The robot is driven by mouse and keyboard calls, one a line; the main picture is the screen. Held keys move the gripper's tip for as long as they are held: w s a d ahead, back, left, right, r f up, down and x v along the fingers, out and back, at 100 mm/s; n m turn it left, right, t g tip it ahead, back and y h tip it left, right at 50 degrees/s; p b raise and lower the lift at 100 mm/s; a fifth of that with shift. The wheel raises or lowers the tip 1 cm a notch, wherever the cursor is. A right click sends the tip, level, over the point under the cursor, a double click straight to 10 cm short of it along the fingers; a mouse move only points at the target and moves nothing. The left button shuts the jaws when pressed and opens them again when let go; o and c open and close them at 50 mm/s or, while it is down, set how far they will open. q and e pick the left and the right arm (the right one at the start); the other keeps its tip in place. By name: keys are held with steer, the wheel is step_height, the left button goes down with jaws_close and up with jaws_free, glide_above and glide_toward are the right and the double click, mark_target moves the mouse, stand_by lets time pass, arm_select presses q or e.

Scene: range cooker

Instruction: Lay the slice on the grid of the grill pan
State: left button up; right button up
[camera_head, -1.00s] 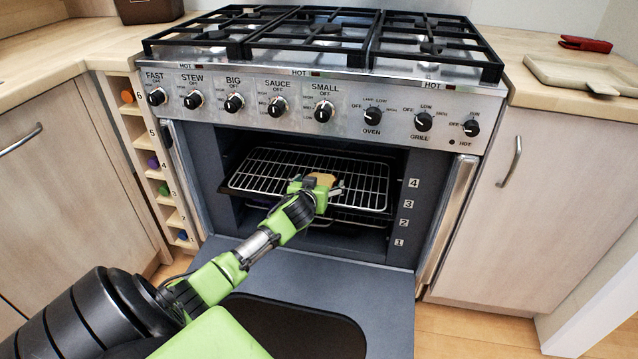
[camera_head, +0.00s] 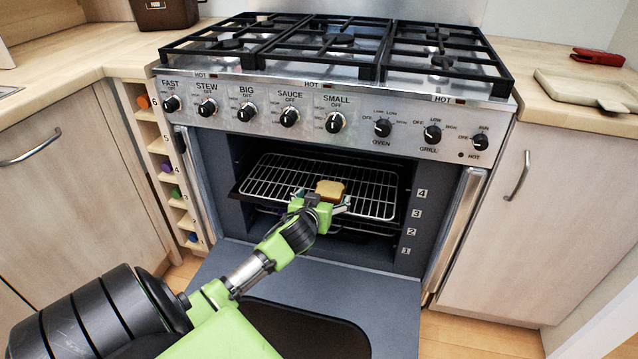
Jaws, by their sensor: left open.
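The bread slice (camera_head: 330,190), tan with a browner edge, lies on the wire grid (camera_head: 278,181) of the grill pan, right of its middle and towards the front. The grid and pan are pulled partly out of the open oven cavity. My left gripper (camera_head: 326,203) is open just in front of the slice, its fingers spread on the near side. I cannot tell whether a fingertip still touches the slice. The pan under the grid is mostly hidden. My right gripper is not in view.
The oven door (camera_head: 385,300) is folded down in front, below my left arm. Control knobs (camera_head: 336,122) line the panel above the opening. Black pan supports (camera_head: 330,45) cover the hob. A board (camera_head: 590,90) and a red object (camera_head: 598,57) lie on the right worktop.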

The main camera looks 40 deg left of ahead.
arm_select(q)
steer(key=s+d+f+m+g+h, duration=0.3)
steer(key=s+d+m+g, duration=0.1)
steer(key=s+d, duration=1.1)
steer(key=s+d+f+m+g+h, duration=0.3)
steer(key=s+d+g, duration=0.1)
steer(key=s+d, duration=1.1)
steer(key=shift+s+d+f+m+h+p, duration=0.3)
steer(key=shift+s+m+p, duration=0.15)
steer(key=shift+s, duration=0.45)
steer(key=shift+a, duration=0.1)
